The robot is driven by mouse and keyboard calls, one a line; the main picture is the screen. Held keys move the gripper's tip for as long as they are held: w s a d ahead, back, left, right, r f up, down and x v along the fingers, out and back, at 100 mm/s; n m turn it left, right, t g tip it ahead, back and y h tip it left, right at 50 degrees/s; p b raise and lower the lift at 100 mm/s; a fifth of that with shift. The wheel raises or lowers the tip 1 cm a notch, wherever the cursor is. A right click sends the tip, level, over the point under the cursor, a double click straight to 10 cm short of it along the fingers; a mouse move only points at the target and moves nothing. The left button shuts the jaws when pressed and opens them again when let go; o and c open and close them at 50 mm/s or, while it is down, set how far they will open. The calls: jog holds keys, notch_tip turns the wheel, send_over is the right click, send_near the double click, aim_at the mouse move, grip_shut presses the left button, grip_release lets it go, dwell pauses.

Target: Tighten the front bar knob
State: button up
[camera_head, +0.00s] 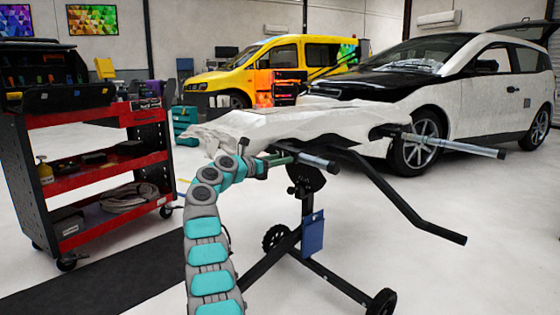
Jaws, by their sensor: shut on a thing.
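My gripper (262,167) is at the left end of the stand's front bar (317,161), just below the near edge of the white bumper (285,123). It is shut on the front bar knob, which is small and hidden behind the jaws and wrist. The bar runs right from my gripper, greenish near it and grey at its free end. The bumper rests on top of the black wheeled stand (306,219).
A second grey bar (460,145) and a bent black arm (405,205) stick out right from the stand. A blue pouch (313,232) hangs on its post. A red tool cart (95,170) stands left. The white car is behind; floor at right is clear.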

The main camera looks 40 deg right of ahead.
jog(key=shift+m, duration=0.5)
jog(key=o, duration=1.4)
jog(key=shift+c, duration=0.2)
jog(key=a, duration=0.7)
jog(key=shift+s+a, duration=0.15)
jog(key=shift+a, duration=0.25)
